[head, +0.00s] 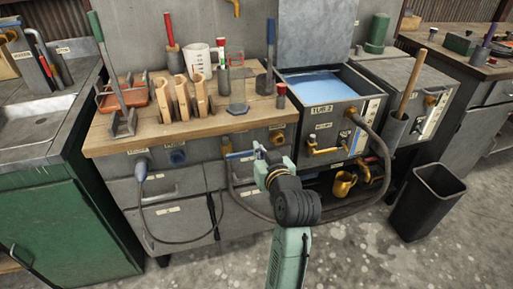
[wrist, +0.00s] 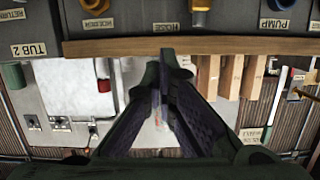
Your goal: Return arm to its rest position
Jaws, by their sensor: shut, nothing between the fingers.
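My arm (head: 290,205) rises from the bottom of the head view, bent toward the front of the workbench. My gripper (head: 258,150) is at its far end, just in front of the bench's cabinet face and below the wooden top. In the wrist view my gripper (wrist: 163,75) points away from the camera with its fingers together. It is shut and holds nothing. The wrist picture appears upside down, with the bench edge (wrist: 190,43) and its labels across the top.
The wooden bench top (head: 215,127) carries wooden holders (head: 180,98), a white jug (head: 201,58) and upright tools. Right of it stands the water-filled tub (head: 320,85) with a hose (head: 384,150). A black bin (head: 428,205) stands on the floor at right. Open floor (head: 355,245) lies in front.

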